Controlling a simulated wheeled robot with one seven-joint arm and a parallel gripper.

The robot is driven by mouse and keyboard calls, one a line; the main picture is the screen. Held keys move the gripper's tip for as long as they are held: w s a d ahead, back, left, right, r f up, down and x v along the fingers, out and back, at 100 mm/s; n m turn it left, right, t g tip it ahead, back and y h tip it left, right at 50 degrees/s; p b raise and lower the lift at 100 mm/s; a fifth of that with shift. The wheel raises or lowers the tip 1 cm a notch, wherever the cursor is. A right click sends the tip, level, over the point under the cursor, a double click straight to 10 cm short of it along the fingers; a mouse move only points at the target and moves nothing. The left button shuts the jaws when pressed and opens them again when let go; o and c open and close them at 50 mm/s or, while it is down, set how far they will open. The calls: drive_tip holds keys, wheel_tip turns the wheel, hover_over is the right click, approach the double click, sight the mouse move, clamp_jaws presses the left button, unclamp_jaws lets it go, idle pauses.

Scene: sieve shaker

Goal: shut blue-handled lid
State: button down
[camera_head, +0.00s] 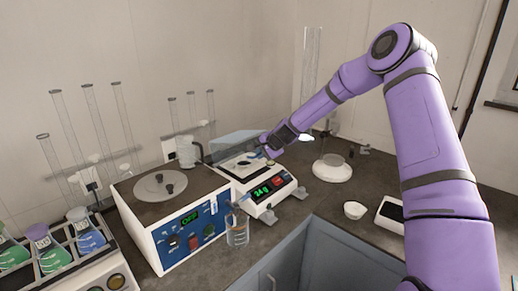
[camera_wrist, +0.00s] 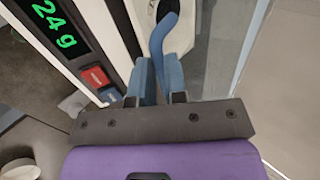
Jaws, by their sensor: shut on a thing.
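The lid is a clear panel (camera_head: 238,142) that stands raised and tilted over the white balance (camera_head: 270,200). The same panel shows as a clear pane at right in the wrist view (camera_wrist: 215,50). Its curved blue handle (camera_wrist: 163,35) runs down between my blue fingers. My gripper (camera_wrist: 157,80) is shut on this handle; in the head view my gripper (camera_head: 266,150) is small at the balance's back right. The balance's green display reads about 24 g, beside a red button (camera_wrist: 96,77). The exact finger contact is partly hidden.
A hotplate-like unit (camera_head: 165,220) stands left of the balance, with a beaker (camera_head: 237,230) in front. A rack of coloured flasks (camera_head: 60,255) is at far left. A white round-based device (camera_head: 333,170), a small bowl (camera_head: 354,210) and a small scale (camera_head: 390,213) lie to the right.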

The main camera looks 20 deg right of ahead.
drive_tip(key=shift+s+d+f+t+y, duration=0.2)
drive_tip(key=shift+s+f+t, duration=0.2)
drive_tip(key=shift+f, duration=0.55)
drive_tip(key=shift+s+d+f+t+y, duration=0.1)
drive_tip(key=shift+s+f+t+y, duration=0.25)
drive_tip(key=shift+f, duration=0.65)
drive_tip(key=shift+s+d+f+t+y, duration=0.15)
drive_tip(key=shift+s+f+t, duration=0.15)
drive_tip(key=shift+f+t, duration=0.45)
drive_tip(key=shift+s+d+f, duration=0.1)
drive_tip(key=shift+s+f, duration=0.15)
drive_tip(key=shift+f, duration=0.6)
drive_tip(key=shift+s+d+f, duration=0.1)
drive_tip(key=shift+s+f, duration=0.1)
drive_tip(key=shift+f, duration=0.65)
drive_tip(key=shift+s+a+f+g, duration=0.15)
drive_tip(key=shift+f+g, duration=0.1)
drive_tip(key=shift+g, duration=0.15)
drive_tip(key=c, duration=1.2)
unclamp_jaws()
drive_tip(key=shift+f, duration=0.1)
drive_tip(key=shift+o, duration=0.2)
drive_tip(key=v, duration=1)
drive_tip(key=shift+r, duration=0.4)
